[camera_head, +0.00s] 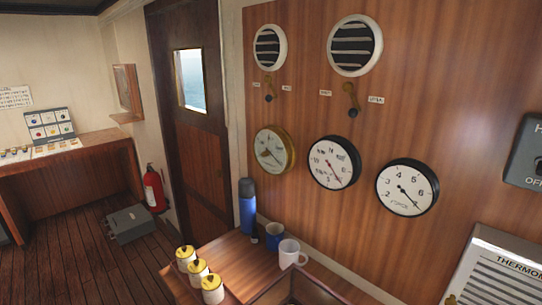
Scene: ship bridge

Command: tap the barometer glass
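Three round dials hang in a row on the wood-panelled wall. The left one is a brass-rimmed dial (274,150) with a pale face and a dark picture or marking; it looks most like the barometer, but its lettering is too small to read. The middle dial (335,163) has a black rim, a white face and a red hand. The right dial (407,187) has a black rim, large numerals and a dark hand. Neither of my grippers is in view, and nothing covers the dial glasses.
Below the dials, a wooden surface (240,262) holds a blue flask (247,205), a blue mug (273,235), a white mug (291,254) and three yellow-topped white jars (198,271). Small levers (350,98) and round vents (354,46) sit above. A thermometer-labelled panel (497,268) stands lower right.

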